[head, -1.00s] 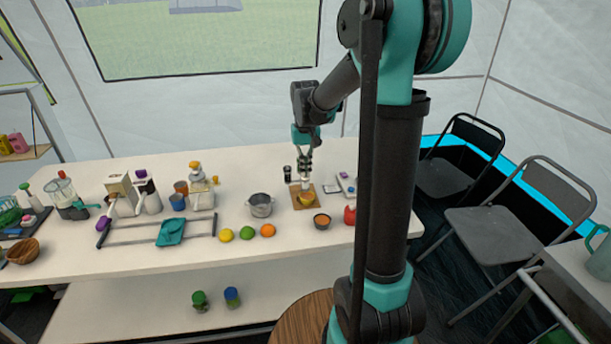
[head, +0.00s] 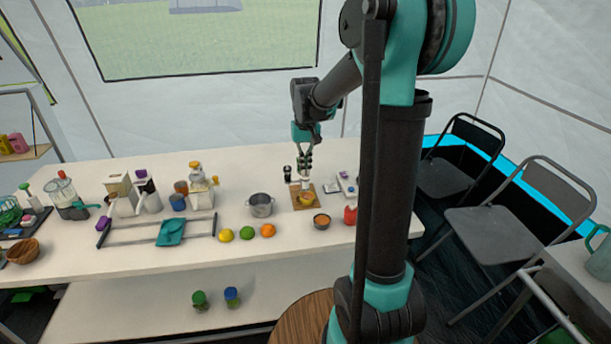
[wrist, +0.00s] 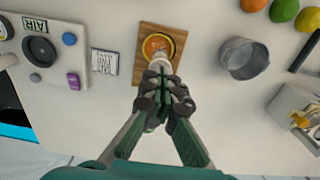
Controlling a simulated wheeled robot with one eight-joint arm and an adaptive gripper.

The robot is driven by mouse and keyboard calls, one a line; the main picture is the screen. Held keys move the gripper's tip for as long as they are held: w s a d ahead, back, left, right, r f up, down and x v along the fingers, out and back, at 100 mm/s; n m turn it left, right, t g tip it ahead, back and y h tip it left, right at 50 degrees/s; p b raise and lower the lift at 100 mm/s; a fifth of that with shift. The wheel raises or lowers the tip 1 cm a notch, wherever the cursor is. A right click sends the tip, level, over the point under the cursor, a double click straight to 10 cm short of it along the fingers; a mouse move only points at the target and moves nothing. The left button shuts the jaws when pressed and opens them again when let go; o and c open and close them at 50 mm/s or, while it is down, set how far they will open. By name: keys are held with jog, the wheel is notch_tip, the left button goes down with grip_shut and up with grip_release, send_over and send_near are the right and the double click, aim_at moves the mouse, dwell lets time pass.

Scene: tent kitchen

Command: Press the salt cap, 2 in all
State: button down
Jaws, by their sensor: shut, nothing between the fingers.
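A small white salt shaker (wrist: 160,63) stands at the board, directly under my gripper's fingertips in the wrist view. In the head view the white shaker (head: 305,183) shows just below the gripper. My gripper (wrist: 163,78) is shut with nothing between its fingers, its tips pointing down over the shaker's top. In the head view my gripper (head: 305,170) is above the board. The fingers hide the cap, so I cannot tell whether they touch it. A yellow bowl with orange contents (wrist: 158,46) sits on the wooden board (wrist: 148,84) beside the shaker.
A metal pot (head: 261,205) stands left of the board, and a black-topped jar (head: 287,172) close behind it.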

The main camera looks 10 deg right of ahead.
jog(key=shift+r, duration=3)
jog(key=s+d+f+t, duration=0.1)
jog(key=s+f, duration=0.4)
jog(key=s, duration=0.2)
jog(key=s+d+f+t, duration=0.1)
jog(key=s+f, duration=0.4)
jog(key=s, duration=0.2)
jog(key=s+d+f+t, duration=0.2)
jog(key=s+f, duration=0.3)
jog(key=s, duration=0.3)
jog(key=shift+f, duration=0.35)
jog(key=c, duration=2.3)
grip_release()
